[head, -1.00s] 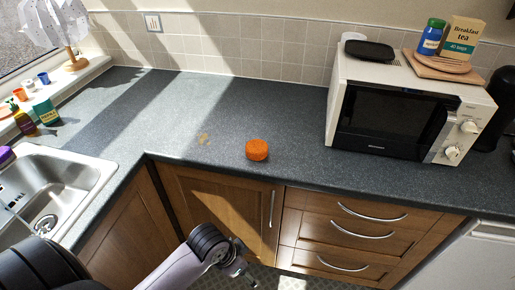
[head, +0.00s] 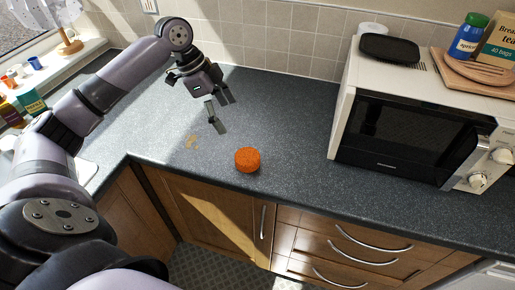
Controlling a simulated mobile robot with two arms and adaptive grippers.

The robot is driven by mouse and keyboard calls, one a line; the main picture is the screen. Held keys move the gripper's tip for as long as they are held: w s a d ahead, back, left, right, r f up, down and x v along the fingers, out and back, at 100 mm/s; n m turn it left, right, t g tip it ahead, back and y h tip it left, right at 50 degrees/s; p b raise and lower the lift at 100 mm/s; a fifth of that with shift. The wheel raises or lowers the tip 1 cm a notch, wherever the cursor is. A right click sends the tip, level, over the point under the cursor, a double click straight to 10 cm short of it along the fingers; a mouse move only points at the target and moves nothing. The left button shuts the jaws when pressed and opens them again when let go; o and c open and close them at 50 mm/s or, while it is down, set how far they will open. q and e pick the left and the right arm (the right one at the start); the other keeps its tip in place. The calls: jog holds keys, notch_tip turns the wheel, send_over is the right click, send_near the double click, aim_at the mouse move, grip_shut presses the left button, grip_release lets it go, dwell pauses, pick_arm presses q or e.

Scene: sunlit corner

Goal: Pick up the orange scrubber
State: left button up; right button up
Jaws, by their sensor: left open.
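The orange scrubber (head: 247,160) is a small round puck. It lies on the dark grey countertop (head: 290,125) close to the front edge, above the wooden cupboard door. My left gripper (head: 221,112) is above the counter, up and to the left of the scrubber in the picture. Its fingers are apart and point down, with nothing between them. It does not touch the scrubber, which is fully in view. My right gripper is not in view.
A white microwave (head: 408,127) stands on the right of the counter, with a black dish (head: 389,47) and a wooden board with a blue jar (head: 468,38) on top. The counter around the scrubber is clear.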

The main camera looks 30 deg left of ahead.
pick_arm(q)
jog(key=s+d+f, duration=0.1)
jog(key=f, duration=0.1)
jog(key=p, duration=0.3)
send_over(247, 155)
jog(key=s+a, duration=0.1)
jog(key=a, duration=0.1)
notch_tip(247, 155, down, 7)
jog(key=shift+s+r, duration=0.1)
jog(key=shift+r, duration=0.05)
jog(key=shift+x, duration=0.8)
jog(key=shift+d, duration=0.1)
jog(key=shift+d+f, duration=0.1)
jog(key=shift+f, duration=0.35)
jog(key=p+x, duration=0.2)
jog(key=x, duration=0.1)
jog(key=shift+f, duration=0.35)
jog(key=shift+w+d+f, duration=0.15)
jog(key=shift+w+f, duration=0.05)
jog(key=shift+f, duration=0.15)
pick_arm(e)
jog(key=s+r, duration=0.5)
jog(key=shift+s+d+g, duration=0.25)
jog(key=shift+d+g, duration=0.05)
